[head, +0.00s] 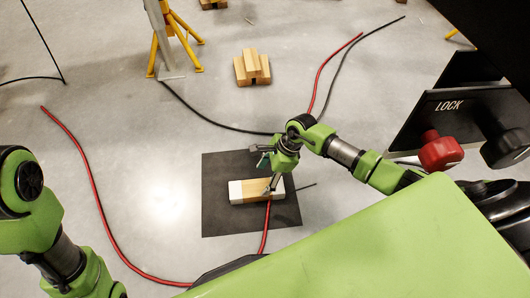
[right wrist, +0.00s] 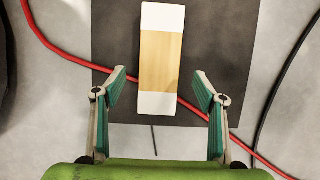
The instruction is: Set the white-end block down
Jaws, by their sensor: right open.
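The white-end block (head: 245,191), wooden with two white ends, lies on a dark mat (head: 225,222) on the floor. It also shows in the right wrist view (right wrist: 161,60), lying lengthwise away from me on the mat (right wrist: 215,30). My right gripper (head: 272,188) is over the block's right part in the head view. In the right wrist view my right gripper (right wrist: 160,82) is open, its fingers apart on either side of the block's near white end, with gaps to both sides. My left arm shows at the left edge of the head view; its gripper is out of view.
A red hose (head: 82,165) and a dark cable (head: 205,116) lie on the floor around the mat, and a red hose passes by it. Stacked wooden blocks (head: 252,68) and a yellow stand (head: 158,45) are farther back. A panel with a red knob (head: 440,151) is at the right.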

